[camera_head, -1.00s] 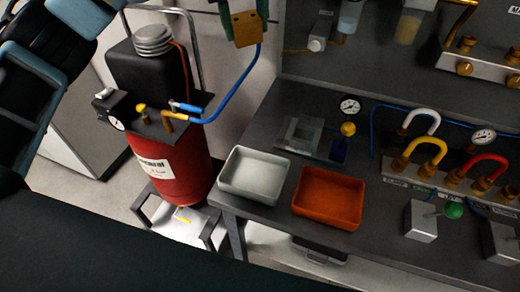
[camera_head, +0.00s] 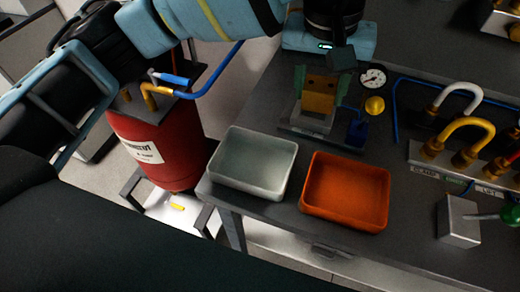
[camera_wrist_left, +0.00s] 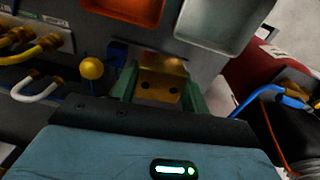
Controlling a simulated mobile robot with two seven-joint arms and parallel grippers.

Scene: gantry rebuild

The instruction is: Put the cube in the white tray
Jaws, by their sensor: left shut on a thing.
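A brass-brown cube (camera_head: 320,94) with two dark holes in its face is between the green fingers of my left gripper (camera_head: 318,96). The left wrist view shows the cube (camera_wrist_left: 160,84) there too, gripped from both sides. In the head view the gripper and cube are in front of or over the grey square fixture on the bench; whether the cube touches it I cannot tell. The white tray (camera_head: 245,185) is to the lower left of the cube and looks empty. It also shows at the top of the left wrist view (camera_wrist_left: 218,35). My right gripper is out of view.
An orange tray (camera_head: 345,215) stands right of the white one. A gauge (camera_head: 372,76) and yellow knob (camera_head: 375,105) are close right of the cube. Coloured hoses and a metal block (camera_head: 459,222) are farther right. A red cylinder (camera_head: 160,150) stands left of the bench.

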